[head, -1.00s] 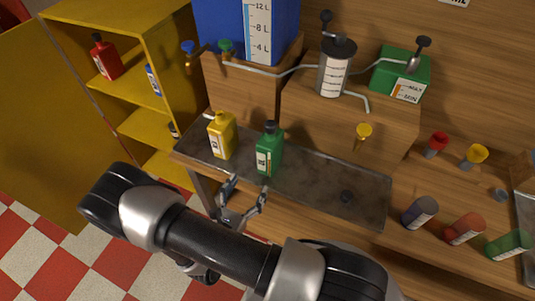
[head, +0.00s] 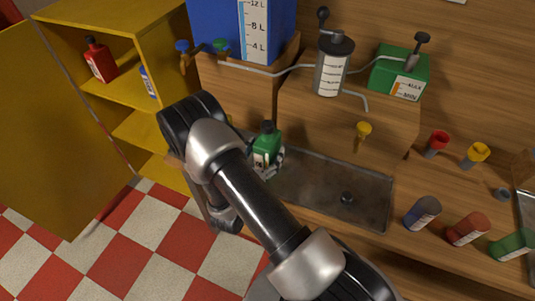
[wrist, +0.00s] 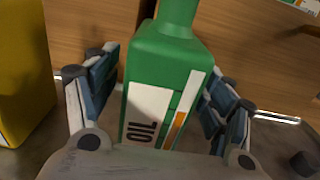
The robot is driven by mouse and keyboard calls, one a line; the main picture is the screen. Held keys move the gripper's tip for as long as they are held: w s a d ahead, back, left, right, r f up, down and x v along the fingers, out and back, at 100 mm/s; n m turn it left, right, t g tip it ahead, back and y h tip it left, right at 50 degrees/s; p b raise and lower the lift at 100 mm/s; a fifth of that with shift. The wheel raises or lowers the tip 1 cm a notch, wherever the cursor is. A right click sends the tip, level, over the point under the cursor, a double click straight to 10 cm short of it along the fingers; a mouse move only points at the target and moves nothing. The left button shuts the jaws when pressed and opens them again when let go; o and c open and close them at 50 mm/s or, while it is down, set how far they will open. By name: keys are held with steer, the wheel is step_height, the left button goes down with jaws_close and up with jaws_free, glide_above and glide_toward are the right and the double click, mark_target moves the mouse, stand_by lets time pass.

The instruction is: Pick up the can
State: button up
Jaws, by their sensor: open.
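The green can (head: 266,148) has a dark cap and stands upright on the dark metal tray (head: 310,190). In the wrist view the can (wrist: 172,70) fills the middle, with a white label reading OIL. My gripper (wrist: 163,100) is open, with one finger on each side of the can; the left finger shows a gap, and the right finger is very close to it. In the head view my gripper (head: 270,163) shows partly at the can's lower part, with my arm hiding much of it.
A yellow can (wrist: 22,75) stands just left of the green can, mostly hidden by my arm in the head view. A small dark knob (head: 347,198) lies on the tray to the right. A wooden box (head: 350,125) rises behind.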

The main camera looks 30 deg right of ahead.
steer(key=shift+x, duration=0.95)
steer(key=c, duration=1.6)
steer(key=shift+c, duration=0.6)
